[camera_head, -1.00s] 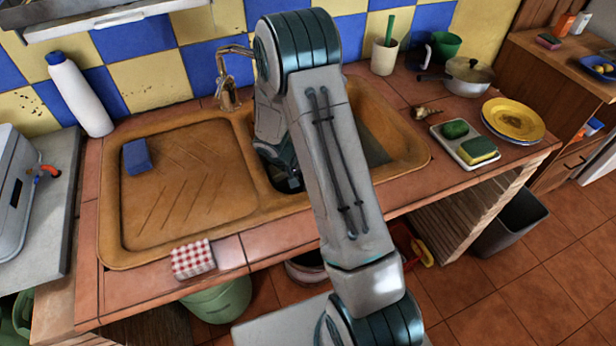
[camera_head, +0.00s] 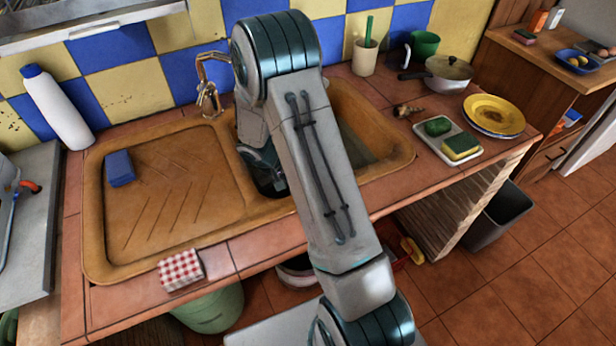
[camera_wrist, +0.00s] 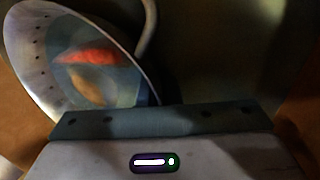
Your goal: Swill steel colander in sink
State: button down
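The steel colander (camera_wrist: 60,35) shows in the wrist view at the upper left, tilted, with small holes along its wide rim. Something red and something tan show inside its bowl. A curved metal bar, perhaps its handle, runs at the top middle. My gripper (camera_wrist: 160,125) shows as a broad body across the bottom of that view. Its fingertips are not visible, so I cannot tell whether it grips the colander. In the head view my arm reaches down into the sink (camera_head: 403,152). It hides most of the basin, the gripper and the colander.
The faucet (camera_head: 207,95) stands behind the sink, just left of my arm. A blue sponge (camera_head: 119,168) lies on the drainboard. A checked cloth (camera_head: 181,270) is at the front edge. A sponge tray (camera_head: 450,148), yellow plate (camera_head: 494,113) and lidded pot (camera_head: 447,74) stand to the right.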

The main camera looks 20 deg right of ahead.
jog(key=shift+f+b, duration=0.3)
jog(key=shift+f, duration=0.05)
jog(key=shift+r, duration=0.15)
jog(key=shift+r, duration=0.5)
jog(key=shift+f, duration=0.25)
jog(key=shift+f+b, duration=0.4)
jog(key=shift+b, duration=0.15)
jog(key=shift+r, duration=0.15)
jog(key=shift+r+p, duration=2.95)
jog(key=shift+r, duration=1.95)
jog(key=shift+r, duration=0.1)
